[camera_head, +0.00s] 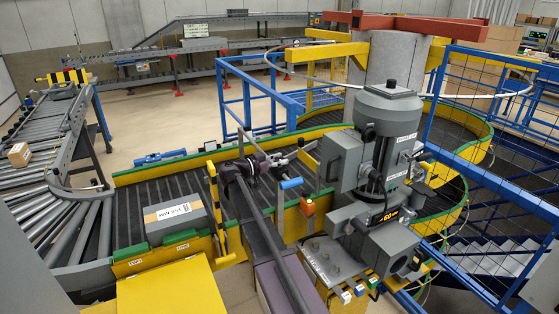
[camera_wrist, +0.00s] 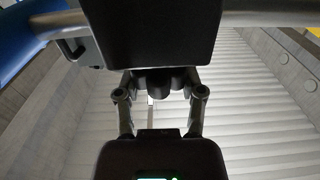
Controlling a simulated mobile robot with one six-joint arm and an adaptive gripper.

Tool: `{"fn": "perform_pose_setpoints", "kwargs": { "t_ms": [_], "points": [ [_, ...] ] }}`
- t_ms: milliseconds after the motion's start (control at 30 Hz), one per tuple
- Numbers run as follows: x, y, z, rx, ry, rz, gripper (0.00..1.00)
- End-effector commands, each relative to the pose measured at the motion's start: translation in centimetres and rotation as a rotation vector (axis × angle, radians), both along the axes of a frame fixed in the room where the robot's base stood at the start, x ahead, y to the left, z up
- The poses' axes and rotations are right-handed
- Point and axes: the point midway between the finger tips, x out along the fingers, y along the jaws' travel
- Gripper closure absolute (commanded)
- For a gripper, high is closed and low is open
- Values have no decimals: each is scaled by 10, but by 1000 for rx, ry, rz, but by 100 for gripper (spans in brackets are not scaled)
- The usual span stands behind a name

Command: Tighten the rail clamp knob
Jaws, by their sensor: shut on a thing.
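In the wrist view, a dark knob (camera_wrist: 158,84) sits under a black clamp block (camera_wrist: 150,38). The block is on a steel rail (camera_wrist: 240,18) that crosses the top of the picture. My gripper (camera_wrist: 160,78) has its two fingers on either side of the knob and is shut on it. The fingertips are partly hidden under the block. The knob is too small and covered to make out there.
A grey motor unit (camera_head: 385,150) stands close to the right of my gripper. A grey parcel (camera_head: 174,220) lies on the dark belt (camera_head: 150,190) to the left. Blue railings (camera_head: 245,95) stand behind.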

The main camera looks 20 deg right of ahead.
Motion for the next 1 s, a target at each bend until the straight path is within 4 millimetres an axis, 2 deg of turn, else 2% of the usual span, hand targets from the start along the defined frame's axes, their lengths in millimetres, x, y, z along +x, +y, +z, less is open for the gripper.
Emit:
{"fn": "perform_pose_setpoints", "kwargs": {
  "t_ms": [200, 500, 533, 600, 633, 1000],
  "points": [
    [2, 0, 1, -2, 0, -67, 96],
    [1, 0, 1, -2, 0, -70, 96],
    [1, 0, 1, -2, 0, -70, 40],
    [1, 0, 1, -2, 0, -70, 19],
    [1, 0, 1, -2, 0, -70, 13],
    [0, 0, 0, -1, 0, -70, 13]
  ]
}}
